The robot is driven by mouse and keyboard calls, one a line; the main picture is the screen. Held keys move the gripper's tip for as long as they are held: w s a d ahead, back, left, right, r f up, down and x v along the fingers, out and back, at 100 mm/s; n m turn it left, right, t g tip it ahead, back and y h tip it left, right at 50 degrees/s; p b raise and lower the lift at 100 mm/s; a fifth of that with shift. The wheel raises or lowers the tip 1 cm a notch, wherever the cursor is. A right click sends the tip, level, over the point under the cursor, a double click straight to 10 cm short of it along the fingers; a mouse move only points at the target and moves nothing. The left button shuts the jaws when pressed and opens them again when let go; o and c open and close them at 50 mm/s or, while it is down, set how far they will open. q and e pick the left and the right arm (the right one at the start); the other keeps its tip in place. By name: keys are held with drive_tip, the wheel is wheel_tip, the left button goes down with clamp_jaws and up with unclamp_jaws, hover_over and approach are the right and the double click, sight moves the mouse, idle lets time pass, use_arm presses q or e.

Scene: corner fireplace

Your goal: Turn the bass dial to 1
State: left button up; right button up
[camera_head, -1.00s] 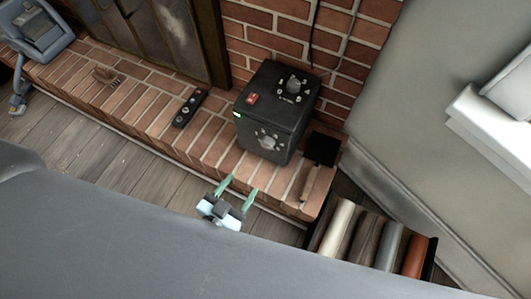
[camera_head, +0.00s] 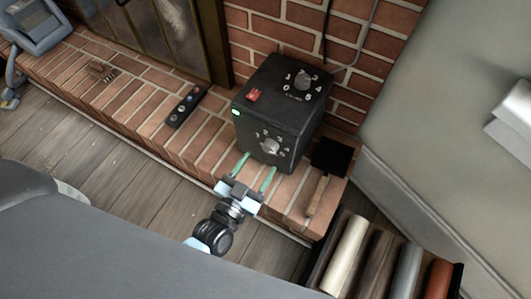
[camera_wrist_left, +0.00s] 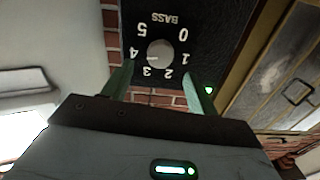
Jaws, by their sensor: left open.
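The black box (camera_head: 250,115) stands on the brick hearth. Its front face carries a round grey dial (camera_head: 270,147) with numbers around it. In the left wrist view this is the bass dial (camera_wrist_left: 160,53), under upside-down "BASS" lettering; its pale pointer line seems to point left, towards 4. A second numbered dial (camera_head: 303,82) is on the box's top. My left gripper (camera_head: 258,164) is open and empty, just in front of the front dial. In the wrist view its green fingers (camera_wrist_left: 160,76) lie either side of the dial, apart from it as far as I can tell. My right gripper is not in view.
A red switch (camera_head: 255,96) and a green light are on the box. A dark remote-like object (camera_head: 187,105) lies left on the hearth. A wooden-handled shovel (camera_head: 318,193) lies right of the box. A crate of rolls (camera_head: 340,257) stands at lower right.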

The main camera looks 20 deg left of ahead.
sight(268, 150)
use_arm(q)
drive_tip(key=w, duration=0.3)
drive_tip(key=w+b, duration=0.1)
drive_tip(key=shift+w+d+f, duration=0.1)
drive_tip(key=shift+w+d, duration=0.15)
drive_tip(key=shift+d, duration=0.15)
drive_tip(key=shift+w, duration=0.1)
drive_tip(key=shift+c, duration=0.9)
drive_tip(key=c, duration=0.8)
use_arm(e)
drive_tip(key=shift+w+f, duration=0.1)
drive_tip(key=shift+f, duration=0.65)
